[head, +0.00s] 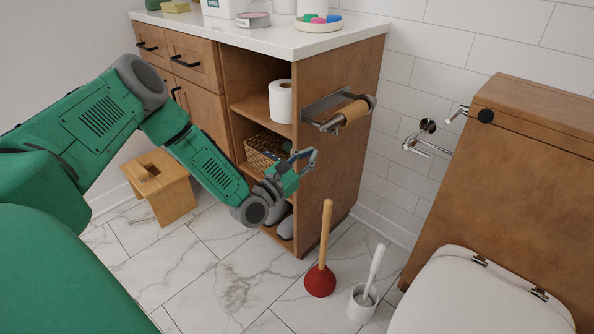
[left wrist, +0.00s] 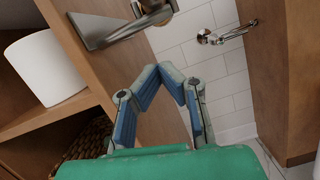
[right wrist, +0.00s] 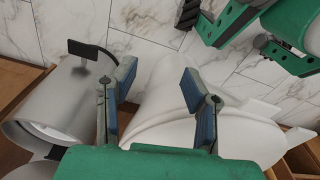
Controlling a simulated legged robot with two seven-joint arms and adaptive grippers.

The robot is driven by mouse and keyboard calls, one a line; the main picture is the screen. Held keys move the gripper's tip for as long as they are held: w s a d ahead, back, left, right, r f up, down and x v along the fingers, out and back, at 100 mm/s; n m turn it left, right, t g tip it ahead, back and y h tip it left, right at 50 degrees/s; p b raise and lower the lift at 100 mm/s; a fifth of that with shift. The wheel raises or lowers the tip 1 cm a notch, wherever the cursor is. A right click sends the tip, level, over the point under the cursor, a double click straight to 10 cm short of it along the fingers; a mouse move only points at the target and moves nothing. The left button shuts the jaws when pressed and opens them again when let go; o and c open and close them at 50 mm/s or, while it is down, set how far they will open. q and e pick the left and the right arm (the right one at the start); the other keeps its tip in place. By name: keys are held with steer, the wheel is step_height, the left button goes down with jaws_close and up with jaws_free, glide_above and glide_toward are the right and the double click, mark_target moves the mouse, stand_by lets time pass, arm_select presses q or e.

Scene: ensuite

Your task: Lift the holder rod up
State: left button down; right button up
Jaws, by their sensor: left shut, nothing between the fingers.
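The paper holder is a metal bracket (head: 325,104) fixed to the side panel of the wooden cabinet. Its rod, carrying a tan tube (head: 354,111), lies across the bracket's front. In the left wrist view the bracket (left wrist: 112,28) is at the top, and the rod is partly cut off by the upper edge. My left gripper (head: 304,157) is below and left of the holder in the head view, apart from it. Its fingers (left wrist: 158,71) are shut with nothing between them. My right gripper (right wrist: 158,72) is open and empty in front of the white toilet (right wrist: 165,110).
A white paper roll (head: 281,101) and a basket (head: 265,150) are on the cabinet shelves. A plunger (head: 320,281) and a toilet brush (head: 363,301) stand on the floor below. A wooden stool (head: 160,187) is at left. A grey bin (right wrist: 65,105) is beside the toilet.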

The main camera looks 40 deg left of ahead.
arm_select(q)
steer(key=r, duration=0.1)
steer(key=w+d+r, duration=0.1)
steer(key=r, duration=0.2)
steer(key=shift+w+d+r, duration=0.15)
steer(key=shift+w, duration=0.1)
